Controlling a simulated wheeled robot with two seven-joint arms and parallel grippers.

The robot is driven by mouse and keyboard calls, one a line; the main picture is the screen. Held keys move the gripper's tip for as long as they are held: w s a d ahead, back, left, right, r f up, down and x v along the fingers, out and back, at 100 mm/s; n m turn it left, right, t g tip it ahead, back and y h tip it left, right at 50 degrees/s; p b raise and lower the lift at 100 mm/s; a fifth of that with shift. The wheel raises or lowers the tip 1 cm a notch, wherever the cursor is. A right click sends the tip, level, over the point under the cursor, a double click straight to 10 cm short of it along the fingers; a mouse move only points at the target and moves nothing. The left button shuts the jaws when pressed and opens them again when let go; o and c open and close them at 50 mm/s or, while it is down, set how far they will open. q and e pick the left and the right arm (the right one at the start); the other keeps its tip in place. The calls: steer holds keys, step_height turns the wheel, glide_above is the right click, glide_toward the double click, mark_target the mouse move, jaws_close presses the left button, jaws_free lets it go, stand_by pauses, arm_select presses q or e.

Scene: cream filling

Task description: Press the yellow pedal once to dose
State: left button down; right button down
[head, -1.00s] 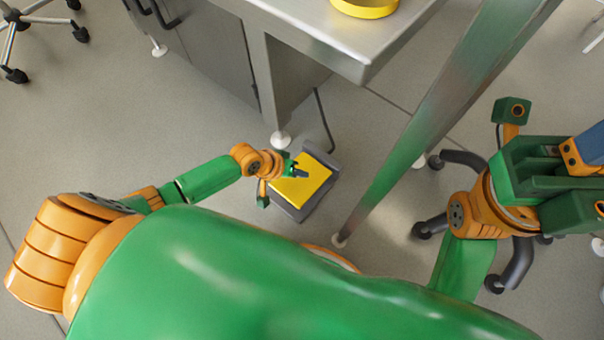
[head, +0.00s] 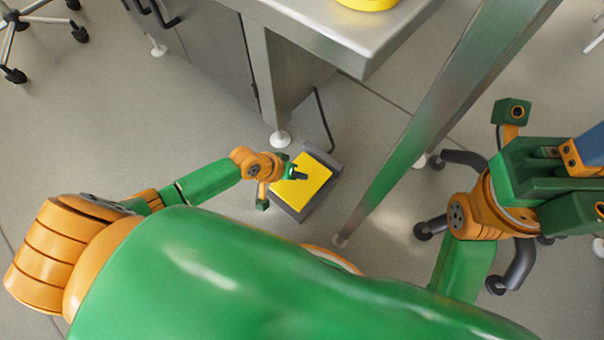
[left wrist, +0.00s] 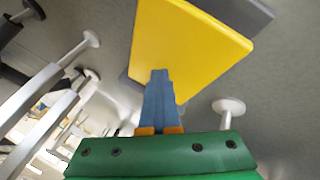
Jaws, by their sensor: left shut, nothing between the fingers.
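The yellow pedal (head: 310,182) sits in a dark grey base (head: 322,200) on the floor, below the steel table. My left gripper (head: 302,175) is shut and empty, with its tips over the pedal's left part in the head view. In the left wrist view the shut fingers (left wrist: 160,78) point at the lower part of the yellow plate (left wrist: 190,45). I cannot tell whether the tips touch it. My right arm is at the right in the head view, but I cannot make out its fingertips.
A steel table (head: 345,40) with a yellow round item (head: 368,3) stands above the pedal. A table foot (head: 280,138) is close behind my left wrist. A slanting steel post (head: 425,135) stands right of the pedal. A black cable (head: 323,118) runs from the base.

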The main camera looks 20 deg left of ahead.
mark_target(301, 170)
arm_select(q)
steer(key=shift+s+f, duration=0.3)
steer(key=shift+f, duration=0.25)
steer(key=shift+r, duration=0.1)
steer(key=r+p, duration=0.2)
steer(key=shift+w+r, duration=0.3)
steer(key=shift+w+d+r+p, duration=0.1)
steer(key=shift+w+r+p, duration=0.1)
steer(key=shift+r+p, duration=0.55)
steer(key=shift+f, duration=0.2)
steer(key=shift+r, duration=0.15)
steer(key=r+p, duration=0.2)
steer(key=w+r+p, duration=0.1)
steer(key=r+p, duration=0.1)
steer(key=shift+w+d+r+p, duration=0.1)
steer(key=shift+d+r+p, duration=0.1)
steer(key=shift+r+p, duration=0.2)
